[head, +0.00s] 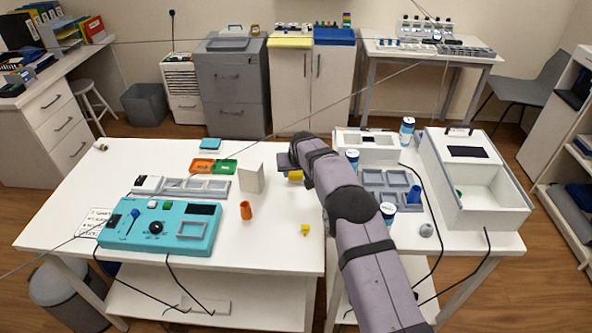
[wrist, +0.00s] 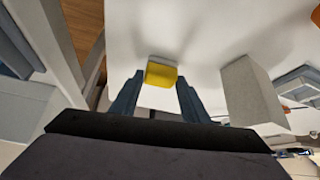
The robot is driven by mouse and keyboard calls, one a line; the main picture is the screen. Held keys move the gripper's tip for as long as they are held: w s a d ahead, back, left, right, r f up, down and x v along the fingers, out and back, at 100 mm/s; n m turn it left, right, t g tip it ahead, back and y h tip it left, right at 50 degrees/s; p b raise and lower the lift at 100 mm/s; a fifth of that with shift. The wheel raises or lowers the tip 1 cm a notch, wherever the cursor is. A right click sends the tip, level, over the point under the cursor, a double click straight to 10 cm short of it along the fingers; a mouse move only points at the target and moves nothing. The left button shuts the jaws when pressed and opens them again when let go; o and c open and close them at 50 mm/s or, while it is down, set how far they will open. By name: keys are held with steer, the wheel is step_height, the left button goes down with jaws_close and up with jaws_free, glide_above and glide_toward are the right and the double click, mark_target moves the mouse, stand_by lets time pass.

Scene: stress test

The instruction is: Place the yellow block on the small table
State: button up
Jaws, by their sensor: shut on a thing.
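The yellow block (wrist: 161,75) is between the two fingertips of my gripper (wrist: 158,92) in the wrist view. In the head view the block (head: 295,176) shows just below my gripper (head: 290,168), over the right part of the larger white table (head: 270,215); the fingers are mostly hidden there. My gripper is shut on the block. I cannot tell how high the block is. The smaller white table (head: 468,241) stands to the right, beyond my arm, across a narrow gap.
The smaller table carries a large white box (head: 480,200), a grey compartment tray (head: 380,194) and several cans. On the larger table are a pale upright block (head: 251,178), an orange cup (head: 246,210), a teal device (head: 160,228) and a small yellow piece (head: 305,229). Cables hang down.

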steer(key=shift+f, duration=0.25)
steer(key=o, duration=1)
steer(key=shift+o, duration=0.2)
steer(key=shift+r, duration=0.1)
steer(key=shift+r, duration=0.1)
steer(key=b+v, duration=0.3)
steer(key=v, duration=0.4)
steer(key=shift+d, duration=0.2)
